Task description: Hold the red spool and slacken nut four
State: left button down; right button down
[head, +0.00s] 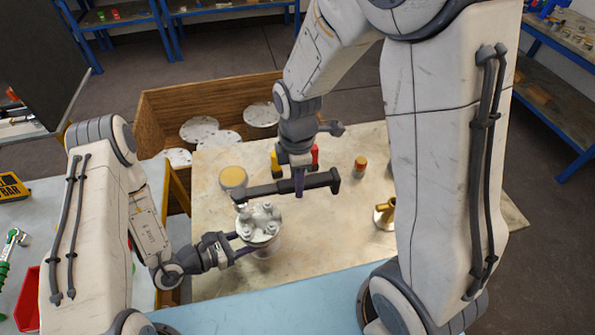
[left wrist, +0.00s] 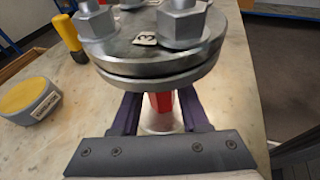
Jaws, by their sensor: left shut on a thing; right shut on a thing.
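The red spool (left wrist: 160,103) shows under its grey bolted flange (left wrist: 160,55) in the left wrist view. In the head view the flange (head: 259,222) carries several nuts. One large nut (left wrist: 183,24) stands by a tag reading 3; I cannot tell which nut is four. My left gripper (head: 246,245) is shut on the spool from the left, its purple fingers either side of the red body. My right gripper (head: 299,182) is shut on a dark wrench (head: 270,189), held level. The wrench's left end is over the flange's back-left edge; I cannot tell whether it touches a nut.
A yellow-topped tin (head: 233,177) stands behind the vessel. A yellow-handled thing (head: 276,166), a red-handled thing (head: 315,156) and a red-and-yellow container (head: 360,167) are farther back. A brass part (head: 385,213) stands right. A wooden crate (head: 162,103) holds pale discs.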

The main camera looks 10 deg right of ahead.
jog(key=shift+f, duration=0.2)
dwell(0.4)
jog(key=shift+f, duration=1.05)
jog(key=w+a+r+n, duration=0.1)
jog(key=w+r+n, duration=0.4)
jog(key=w, duration=0.1)
jog(key=shift+a, duration=0.2)
dwell(0.4)
dwell(0.7)
pick_arm(q)
jog(key=shift+c, duration=1.6)
grip_release()
